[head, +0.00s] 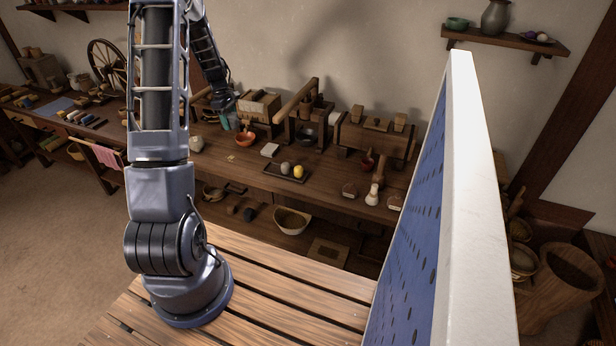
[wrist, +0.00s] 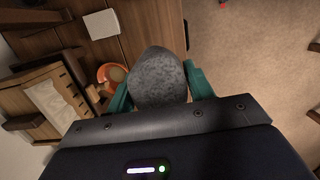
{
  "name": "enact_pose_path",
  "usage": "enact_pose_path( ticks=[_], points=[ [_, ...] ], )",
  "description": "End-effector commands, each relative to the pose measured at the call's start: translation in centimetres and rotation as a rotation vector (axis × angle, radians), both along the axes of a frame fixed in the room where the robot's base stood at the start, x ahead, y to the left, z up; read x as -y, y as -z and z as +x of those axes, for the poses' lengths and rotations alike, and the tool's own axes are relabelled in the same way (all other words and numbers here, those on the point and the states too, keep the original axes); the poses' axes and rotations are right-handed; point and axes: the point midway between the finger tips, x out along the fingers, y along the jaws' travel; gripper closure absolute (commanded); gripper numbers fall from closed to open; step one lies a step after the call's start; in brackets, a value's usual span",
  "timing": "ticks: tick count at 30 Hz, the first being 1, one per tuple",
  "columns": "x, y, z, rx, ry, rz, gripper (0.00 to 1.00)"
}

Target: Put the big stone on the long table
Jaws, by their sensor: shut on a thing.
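My gripper (wrist: 159,88) has its teal fingers shut on a big grey speckled stone (wrist: 160,76), which fills the space between them in the wrist view. In the head view my gripper (head: 226,122) is at the far side of the long wooden table (head: 235,172), near an orange bowl. The stone cannot be made out there. In the wrist view the stone is over or beside the table's edge (wrist: 150,22), with the floor to the right. Its height above the table cannot be told.
Near my gripper are the orange bowl (wrist: 112,75), a white block (wrist: 101,24) and a wooden box (wrist: 45,95). A dark tray (head: 285,174) with small round things lies mid-table. A tall white-edged blue panel (head: 468,200) blocks the right side. Bare tabletop shows around the tray.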

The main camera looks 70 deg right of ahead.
Motion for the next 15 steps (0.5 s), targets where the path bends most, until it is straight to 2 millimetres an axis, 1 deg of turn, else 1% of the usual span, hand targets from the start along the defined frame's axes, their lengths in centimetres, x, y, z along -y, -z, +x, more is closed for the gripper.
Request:
enact_pose_path(
  ticks=[1, 3, 7, 11, 15],
  points=[
    [0.3, -0.1, -0.8, 0.001, 0.010, 0.000, 0.91],
    [0.4, 0.0, -1.5, 0.001, 0.018, -0.001, 0.91],
    [0.5, 0.7, -2.1, -0.001, 0.025, 0.001, 0.91],
    [0.5, 2.7, -2.2, -0.001, 0.026, 0.003, 0.91],
    [0.5, 5.6, -2.2, -0.001, 0.025, 0.003, 0.91]
  ],
)
